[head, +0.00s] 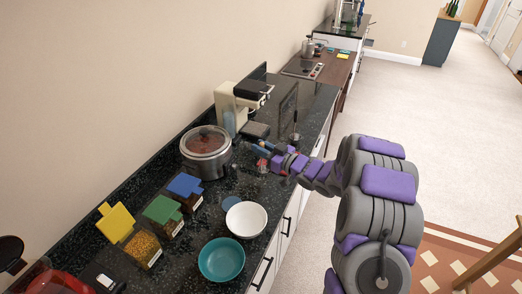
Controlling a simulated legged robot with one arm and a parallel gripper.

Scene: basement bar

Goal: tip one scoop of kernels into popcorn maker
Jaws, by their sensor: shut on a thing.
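A round steel pot with a clear lid (206,145) stands on the dark counter; it looks like the popcorn maker. The lid appears to be on, with something reddish visible through it. A clear bin of yellow kernels (142,249) stands nearer, its yellow lid (115,222) raised. My gripper (263,157) is just right of the pot, above the counter. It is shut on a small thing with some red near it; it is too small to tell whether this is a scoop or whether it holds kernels.
Bins with green (163,209) and blue (185,185) lids stand beside the kernel bin. A white bowl (246,219) and a teal bowl (221,259) sit near the front edge. A beige machine (232,108) stands behind the pot. A red appliance (55,283) is at lower left.

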